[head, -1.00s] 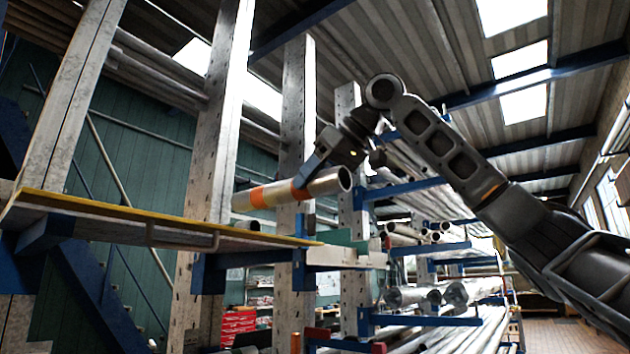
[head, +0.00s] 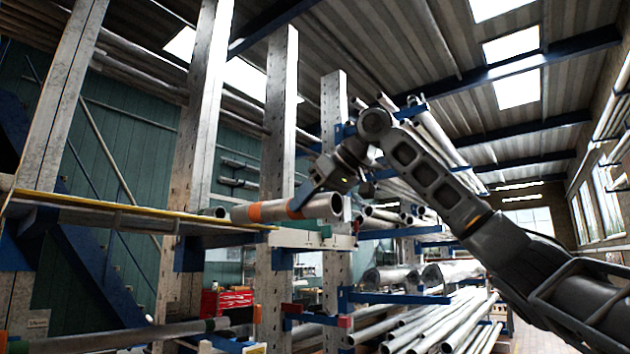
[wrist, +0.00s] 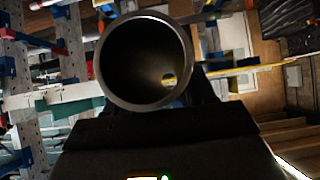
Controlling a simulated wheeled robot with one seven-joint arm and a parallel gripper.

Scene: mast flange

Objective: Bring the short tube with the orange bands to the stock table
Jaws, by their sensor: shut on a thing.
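The short tube (head: 318,207) is grey metal with orange bands toward its left part. My gripper (head: 300,200) is shut on it and holds it nearly level, its open end toward the right. The tube appears beside the right end of the yellow-edged shelf (head: 130,212); I cannot tell whether it touches it. In the wrist view the tube's open round end (wrist: 146,62) fills the upper middle, and its bands are hidden. I cannot make out the stock table for certain.
Tall perforated posts (head: 275,130) stand close behind the tube. Blue rack arms with many long pipes (head: 455,325) are at the lower right. A red drawer cabinet (head: 226,300) stands low behind the posts. Open floor shows at the far right.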

